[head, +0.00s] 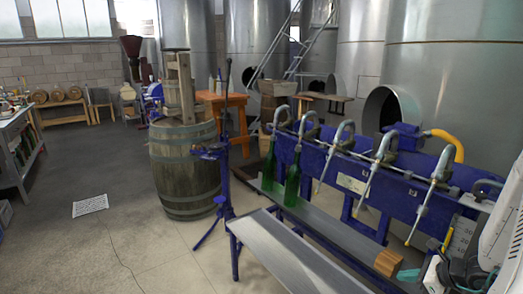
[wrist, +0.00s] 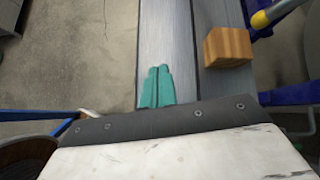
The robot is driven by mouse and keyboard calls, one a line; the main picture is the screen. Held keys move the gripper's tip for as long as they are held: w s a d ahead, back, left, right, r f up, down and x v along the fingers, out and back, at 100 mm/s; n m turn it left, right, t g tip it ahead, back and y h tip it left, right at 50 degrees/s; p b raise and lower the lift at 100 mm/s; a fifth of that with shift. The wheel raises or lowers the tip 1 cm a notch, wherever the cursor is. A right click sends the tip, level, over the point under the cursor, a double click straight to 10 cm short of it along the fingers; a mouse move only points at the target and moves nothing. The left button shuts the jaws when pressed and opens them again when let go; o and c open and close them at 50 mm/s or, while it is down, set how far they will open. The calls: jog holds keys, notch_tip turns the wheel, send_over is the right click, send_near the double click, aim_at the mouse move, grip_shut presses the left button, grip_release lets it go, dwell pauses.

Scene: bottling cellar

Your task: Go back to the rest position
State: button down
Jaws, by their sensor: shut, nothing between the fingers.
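My gripper (head: 407,275) shows at the lower right of the head view, over the metal bench of the bottling machine. In the wrist view its teal fingers (wrist: 155,86) are together, with nothing between them. A wooden block (head: 388,263) sits on the machine's rear shelf just left of the fingers in the head view. In the wrist view the block (wrist: 228,47) lies ahead and to the right of the fingers, apart from them. Part of my arm covers the right edge of the head view.
The blue bottling machine (head: 350,180) has several curved filling spouts above the shelf. Two green bottles (head: 292,186) stand on the shelf at its left end. A front metal bench (head: 290,258) runs alongside. A barrel (head: 184,170) and blue stand (head: 225,175) are farther left. The left floor is mostly clear.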

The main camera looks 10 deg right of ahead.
jog(key=s+a+r+n+g+y, duration=0.35)
jog(key=a+r+n+g, duration=0.25)
jog(key=a+r+n, duration=0.95)
jog(key=s+a+r+n+g+h, duration=0.1)
jog(key=s+a+r+n+h, duration=0.7)
jog(key=s+a+r+n, duration=0.4)
jog(key=shift+s+a+r+n, duration=0.2)
jog(key=shift+s+r+n, duration=0.55)
jog(key=shift+s+n, duration=0.15)
